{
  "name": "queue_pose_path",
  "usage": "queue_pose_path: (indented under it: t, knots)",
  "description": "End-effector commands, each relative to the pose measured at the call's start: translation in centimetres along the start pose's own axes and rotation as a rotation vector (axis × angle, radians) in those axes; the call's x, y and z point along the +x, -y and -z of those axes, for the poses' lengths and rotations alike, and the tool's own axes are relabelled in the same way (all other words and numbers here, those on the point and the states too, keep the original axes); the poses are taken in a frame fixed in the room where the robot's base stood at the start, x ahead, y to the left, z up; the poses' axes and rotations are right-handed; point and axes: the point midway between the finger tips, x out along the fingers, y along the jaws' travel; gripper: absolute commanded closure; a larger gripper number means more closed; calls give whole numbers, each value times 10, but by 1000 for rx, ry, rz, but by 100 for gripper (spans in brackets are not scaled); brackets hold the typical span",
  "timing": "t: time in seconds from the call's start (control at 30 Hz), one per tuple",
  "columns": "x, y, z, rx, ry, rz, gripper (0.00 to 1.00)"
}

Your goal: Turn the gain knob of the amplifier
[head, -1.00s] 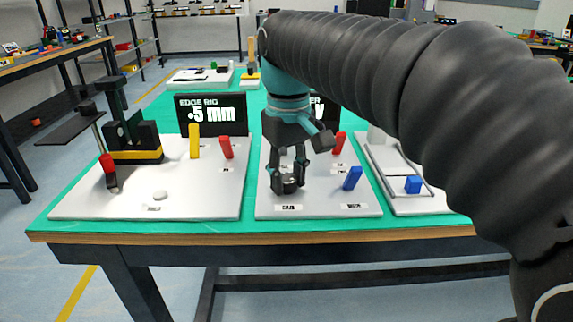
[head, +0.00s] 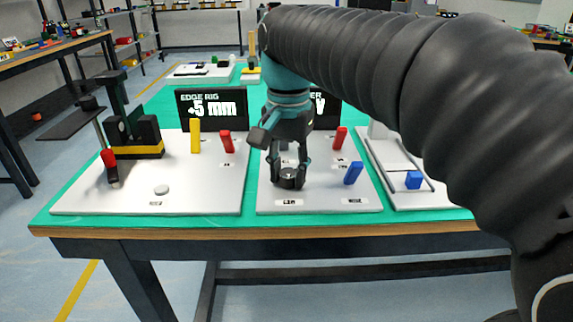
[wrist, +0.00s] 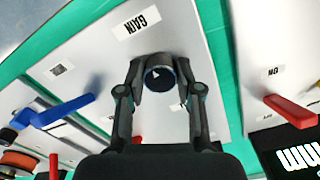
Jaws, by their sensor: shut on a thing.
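The gain knob (wrist: 159,77) is a dark round knob with a light pointer mark, on the white amplifier panel (head: 325,199) beside the GAIN label (wrist: 137,22). My gripper (head: 289,178) points down at the knob, with one finger on each side of it. In the wrist view my gripper (wrist: 161,82) is shut on the knob. A dark amplifier display (head: 326,110) stands behind, mostly hidden by my arm; only the end of its text shows.
A blue lever (head: 353,173) and a red lever (head: 340,138) stand on the same panel, right of my gripper. The edge rig panel (head: 215,195) lies to the left, with a +5 mm display (head: 212,109). Another panel with a blue block (head: 413,180) lies to the right.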

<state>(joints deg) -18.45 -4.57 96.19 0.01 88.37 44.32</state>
Motion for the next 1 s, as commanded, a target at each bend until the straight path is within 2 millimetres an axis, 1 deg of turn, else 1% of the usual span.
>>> queue_pose_path:
  t: [0.3, 0.6, 0.8, 1.0]
  knots:
    - [1, 0, 0, 300, 0, -1, 100]
    - [1, 0, 0, 556, 0, -1, 100]
    - [1, 1, 1, 679, 0, -1, 100]
    - [1, 1, 1, 753, -1, -1, 100]
